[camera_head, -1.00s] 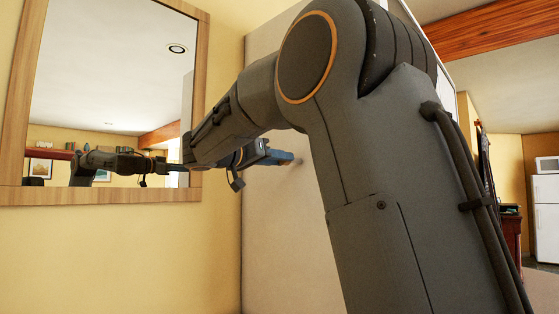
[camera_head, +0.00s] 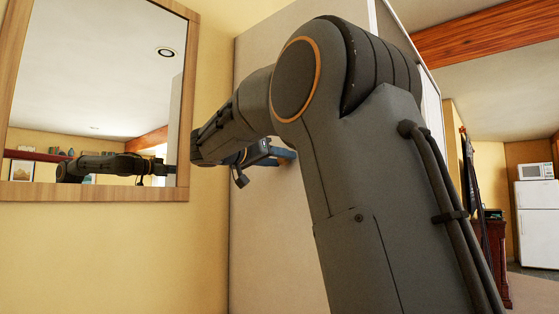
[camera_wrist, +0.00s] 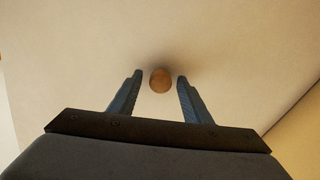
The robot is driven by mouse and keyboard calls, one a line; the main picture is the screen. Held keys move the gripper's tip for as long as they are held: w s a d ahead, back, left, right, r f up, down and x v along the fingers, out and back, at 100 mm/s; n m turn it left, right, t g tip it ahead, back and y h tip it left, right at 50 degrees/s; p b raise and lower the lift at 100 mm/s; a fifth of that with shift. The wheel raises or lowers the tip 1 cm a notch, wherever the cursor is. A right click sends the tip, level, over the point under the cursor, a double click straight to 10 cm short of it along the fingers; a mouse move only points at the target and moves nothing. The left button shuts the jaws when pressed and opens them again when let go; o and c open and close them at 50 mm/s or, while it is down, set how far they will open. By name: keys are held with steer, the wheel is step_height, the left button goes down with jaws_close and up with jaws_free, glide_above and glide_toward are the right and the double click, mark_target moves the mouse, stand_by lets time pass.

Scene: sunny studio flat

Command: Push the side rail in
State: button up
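A tall pale panel (camera_head: 270,230) stands beside the yellow wall. A round brown wooden knob (camera_wrist: 160,80) sticks out from it in the wrist view, and I take this for the end of the side rail. My gripper (camera_wrist: 160,75) is open, with one blue finger on each side of the knob and a gap to both. I cannot tell whether the fingertips touch the panel. In the head view my gripper (camera_head: 283,154) points right at the panel, and I cannot make out the knob there. How far the rail sticks out is unclear.
A wood-framed mirror (camera_head: 95,100) hangs on the yellow wall (camera_head: 120,255) to the left and reflects my arm. A white fridge (camera_head: 535,220) with a microwave (camera_head: 535,171) on top and a dark reddish cabinet (camera_head: 492,250) stand far back on the right.

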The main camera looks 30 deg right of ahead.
steer(key=shift+a, duration=0.15)
steer(key=b+v, duration=0.2)
steer(key=v, duration=0.5)
steer(key=shift+s+a, duration=0.15)
steer(key=shift+a, duration=0.1)
steer(key=s+a+f+n+g+y+p, duration=0.1)
steer(key=s+f+n+y, duration=0.25)
steer(key=f, duration=1.15)
steer(key=s+a+f+n+g+y+p, duration=0.15)
steer(key=f+n+y, duration=0.35)
steer(key=f, duration=1.1)
steer(key=s+a+f+n+g+y, duration=0.1)
steer(key=s+a+f+y, duration=0.3)
steer(key=s+f, duration=0.8)
steer(key=s+a+f+n+g+y+p, duration=0.1)
steer(key=s+a+f+g+y, duration=0.1)
steer(key=s+a+f+y, duration=0.2)
steer(key=s+a+f, duration=0.3)
steer(key=s+f, duration=0.5)
steer(key=s, duration=0.1)
steer(key=shift+s+a+f+g+p, duration=0.2)
steer(key=shift+f+g+p, duration=0.1)
steer(key=shift+f+g, duration=0.1)
steer(key=shift+n+y, duration=0.25)
